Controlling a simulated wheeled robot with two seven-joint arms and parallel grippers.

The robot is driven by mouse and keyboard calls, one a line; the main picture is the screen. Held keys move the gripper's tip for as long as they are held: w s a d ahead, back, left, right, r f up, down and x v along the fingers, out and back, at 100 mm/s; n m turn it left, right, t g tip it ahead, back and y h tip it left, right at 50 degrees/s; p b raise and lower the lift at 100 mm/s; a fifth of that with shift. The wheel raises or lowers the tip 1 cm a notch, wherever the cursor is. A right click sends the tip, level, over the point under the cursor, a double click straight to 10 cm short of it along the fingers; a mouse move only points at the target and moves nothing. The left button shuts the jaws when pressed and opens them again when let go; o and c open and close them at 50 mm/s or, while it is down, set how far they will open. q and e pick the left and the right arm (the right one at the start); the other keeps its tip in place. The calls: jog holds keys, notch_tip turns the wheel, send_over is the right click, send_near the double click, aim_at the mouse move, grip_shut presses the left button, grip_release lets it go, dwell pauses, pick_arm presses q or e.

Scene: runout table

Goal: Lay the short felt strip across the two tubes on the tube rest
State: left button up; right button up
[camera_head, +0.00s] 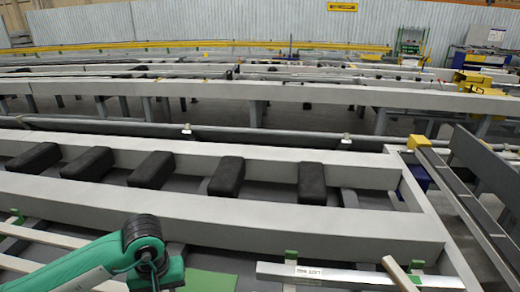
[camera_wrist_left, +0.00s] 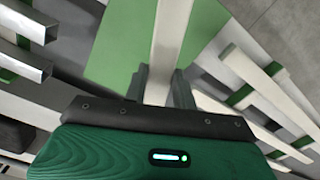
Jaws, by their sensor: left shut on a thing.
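My left gripper (camera_wrist_left: 165,88) is shut on a pale, straight strip (camera_wrist_left: 172,35), seemingly the short felt strip. The strip runs up from between the fingers to the top edge of the left wrist view, above a green mat (camera_wrist_left: 118,45). Its far end is out of view. Two metal tubes (camera_wrist_left: 22,66) (camera_wrist_left: 28,22) with hollow square ends lie at the left of that view, apart from the gripper. A green support of the rest (camera_wrist_left: 8,75) shows beside them. In the head view the left fingers are hidden below the bottom edge. My right gripper is not in view.
Pale bars (camera_wrist_left: 245,72) on green supports lie at the right of the left wrist view. In the head view, a labelled pale bar (camera_head: 350,277) lies at the bottom right beside a tan strip (camera_head: 397,270). A grey frame with dark blocks (camera_head: 228,176) stands beyond.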

pick_arm(q)
jog(key=m, duration=0.3)
jog(key=shift+s+d+f, duration=0.1)
jog(key=shift+s+f, duration=0.05)
jog(key=shift+f, duration=0.15)
jog(key=shift+d, duration=0.15)
dwell(0.7)
